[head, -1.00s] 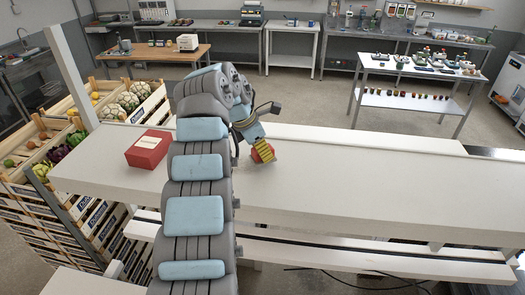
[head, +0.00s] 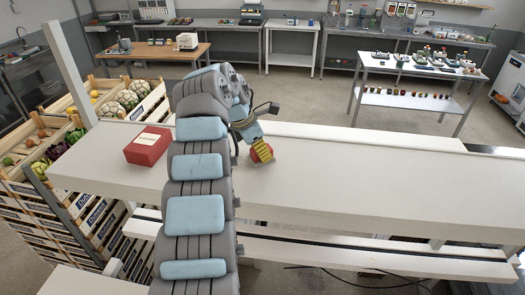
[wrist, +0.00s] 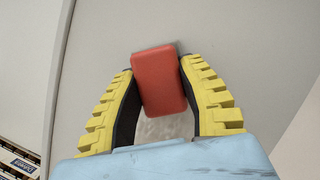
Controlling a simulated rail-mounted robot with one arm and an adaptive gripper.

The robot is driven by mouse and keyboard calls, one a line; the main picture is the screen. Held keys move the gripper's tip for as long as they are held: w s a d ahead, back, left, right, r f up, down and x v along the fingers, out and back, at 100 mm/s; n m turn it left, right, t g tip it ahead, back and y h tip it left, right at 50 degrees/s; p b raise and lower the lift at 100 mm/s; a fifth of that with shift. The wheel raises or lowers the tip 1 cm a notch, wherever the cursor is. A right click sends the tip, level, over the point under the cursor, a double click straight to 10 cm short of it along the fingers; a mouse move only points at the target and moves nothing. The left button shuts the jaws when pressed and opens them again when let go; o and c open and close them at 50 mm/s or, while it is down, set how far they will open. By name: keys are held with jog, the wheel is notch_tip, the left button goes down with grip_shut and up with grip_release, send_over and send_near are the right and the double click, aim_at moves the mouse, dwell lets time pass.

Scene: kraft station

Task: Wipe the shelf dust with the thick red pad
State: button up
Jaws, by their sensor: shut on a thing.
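The thick red pad (wrist: 160,82) is between the two yellow fingers of my gripper (wrist: 158,72) in the wrist view. My gripper is shut on it. In the head view the pad (head: 262,153) shows as a small red shape below my gripper (head: 256,143), at or very close to the white shelf (head: 370,190). Whether it presses on the surface cannot be told. A pale, mottled patch that looks like dust (wrist: 165,129) shows between the fingers, just below the pad in the wrist view. My arm hides part of the shelf.
A red box with a pale label (head: 148,147) stands on the shelf left of my arm. A white post (head: 70,75) rises at the shelf's left end. Crates of vegetables (head: 90,215) stand beyond that end. The shelf right of my gripper is clear.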

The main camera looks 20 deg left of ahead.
aim_at(252, 157)
jog(key=shift+s+a, duration=0.2)
jog(key=shift+a, duration=0.5)
jog(key=shift+a+r+p, duration=0.25)
jog(key=shift+p, duration=0.35)
jog(key=shift+s+a+f+p, duration=0.15)
jog(key=shift+a+p, duration=0.2)
jog(key=shift+a, duration=0.25)
jog(key=shift+f+b, duration=0.15)
jog(key=shift+b, duration=0.15)
jog(key=shift+s+f+b, duration=0.1)
jog(key=shift+f+b, duration=0.05)
jog(key=shift+b, duration=0.5)
jog(key=b, duration=0.3)
jog(key=s+b, duration=0.1)
jog(key=b, duration=0.3)
jog(key=shift+s+d, duration=0.2)
jog(key=shift+s, duration=0.05)
jog(key=shift+d, duration=0.15)
